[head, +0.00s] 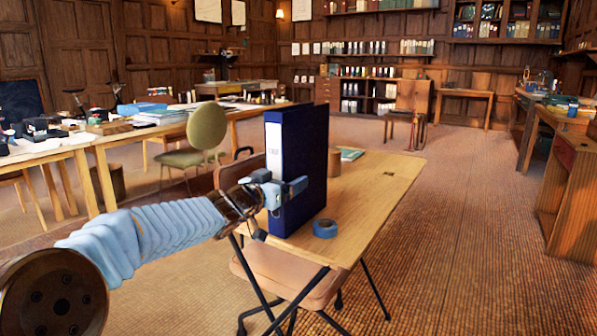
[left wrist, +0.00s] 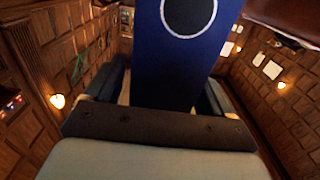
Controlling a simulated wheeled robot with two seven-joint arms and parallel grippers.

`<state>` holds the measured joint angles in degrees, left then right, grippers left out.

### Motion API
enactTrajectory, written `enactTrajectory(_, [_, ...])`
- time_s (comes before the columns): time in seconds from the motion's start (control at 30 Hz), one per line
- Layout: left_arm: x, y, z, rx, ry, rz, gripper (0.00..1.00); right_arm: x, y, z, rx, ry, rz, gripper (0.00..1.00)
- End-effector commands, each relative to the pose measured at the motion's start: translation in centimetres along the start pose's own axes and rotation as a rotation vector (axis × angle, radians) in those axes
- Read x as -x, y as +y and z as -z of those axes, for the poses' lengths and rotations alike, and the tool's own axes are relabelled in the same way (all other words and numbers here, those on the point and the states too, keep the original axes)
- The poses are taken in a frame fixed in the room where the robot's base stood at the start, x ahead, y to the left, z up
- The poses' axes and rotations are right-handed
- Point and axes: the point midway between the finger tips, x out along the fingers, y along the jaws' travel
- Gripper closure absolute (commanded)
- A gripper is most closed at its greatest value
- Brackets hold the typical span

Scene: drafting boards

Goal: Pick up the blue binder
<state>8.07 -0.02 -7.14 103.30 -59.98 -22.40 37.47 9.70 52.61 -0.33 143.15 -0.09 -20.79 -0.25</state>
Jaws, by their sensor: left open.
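The blue binder (head: 306,165) stands upright on the wooden folding table, with a pale label near the top of its spine. In the left wrist view the binder (left wrist: 182,60) fills the upper middle, its spine ring showing at the top. My left gripper (head: 285,190) is at the lower part of the binder, open. In the left wrist view its two fingers (left wrist: 160,100) lie one on each side of the binder, around it. I cannot tell whether either finger touches it. My right gripper is not in view.
The wooden table (head: 385,185) also holds a roll of blue tape (head: 325,228) close to the binder's foot, and a brown cylinder and a teal book (head: 350,154) behind it. A chair (head: 290,275) stands under the near side. Carpet to the right is clear.

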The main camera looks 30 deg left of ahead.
Motion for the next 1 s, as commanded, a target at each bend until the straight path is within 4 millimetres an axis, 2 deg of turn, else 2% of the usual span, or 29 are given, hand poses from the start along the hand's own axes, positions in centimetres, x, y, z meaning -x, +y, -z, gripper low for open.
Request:
enactTrajectory(0.13, [-1.6,0.0,0.1,0.000,0.001,0.000,0.17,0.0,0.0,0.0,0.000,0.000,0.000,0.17])
enactTrajectory(0.37, [-1.7,0.0,0.1,0.000,0.001,0.000,0.17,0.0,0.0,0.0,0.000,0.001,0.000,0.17])
enactTrajectory(0.9, [-1.7,0.0,0.1,0.000,0.001,0.000,0.98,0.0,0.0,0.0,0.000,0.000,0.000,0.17])
enactTrajectory(1.0, [-1.7,0.0,0.3,-0.001,0.005,-0.001,0.98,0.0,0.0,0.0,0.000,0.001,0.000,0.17])
